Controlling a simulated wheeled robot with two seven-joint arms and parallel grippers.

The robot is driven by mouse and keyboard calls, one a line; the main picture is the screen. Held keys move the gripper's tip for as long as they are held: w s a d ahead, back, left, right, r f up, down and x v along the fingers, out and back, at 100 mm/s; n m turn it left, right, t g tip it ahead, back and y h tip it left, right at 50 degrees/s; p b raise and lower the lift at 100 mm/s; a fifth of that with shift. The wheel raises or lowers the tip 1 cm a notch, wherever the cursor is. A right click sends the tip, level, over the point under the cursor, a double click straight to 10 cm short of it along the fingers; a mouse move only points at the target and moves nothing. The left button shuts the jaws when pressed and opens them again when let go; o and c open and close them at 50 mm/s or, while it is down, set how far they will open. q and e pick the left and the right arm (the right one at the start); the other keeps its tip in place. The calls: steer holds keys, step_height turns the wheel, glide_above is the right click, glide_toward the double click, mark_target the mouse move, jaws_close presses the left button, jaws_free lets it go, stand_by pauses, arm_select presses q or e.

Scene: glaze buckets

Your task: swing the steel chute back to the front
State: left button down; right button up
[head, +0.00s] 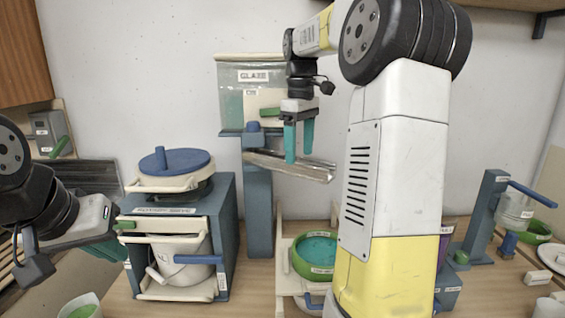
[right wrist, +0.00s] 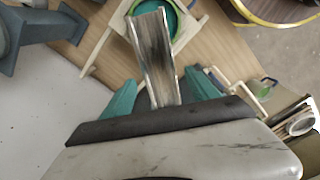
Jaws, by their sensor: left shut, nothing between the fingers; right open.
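The steel chute (head: 318,174) is a shiny open trough below the clear glaze tank (head: 232,98), slanting out to the right in the head view. My right gripper (head: 299,156) hangs over it, open, with teal fingers pointing down. In the right wrist view the chute (right wrist: 152,52) lies between the two spread fingers (right wrist: 161,80), with a gap on each side; its far end overlaps a green-rimmed bucket of teal glaze (right wrist: 168,14). Whether a finger touches it I cannot tell. My left gripper (head: 118,248) is shut and empty at the left, away from the chute.
A blue post (head: 259,205) carries the tank. To its left stands a blue cabinet (head: 229,215) with a blue-lidded pot (head: 172,162) and a white bucket (head: 180,262). A green-rimmed bowl (head: 303,270) stands below the chute. My right arm hides the middle right.

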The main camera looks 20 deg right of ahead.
steer(key=shift+f, duration=1.85)
jaws_close()
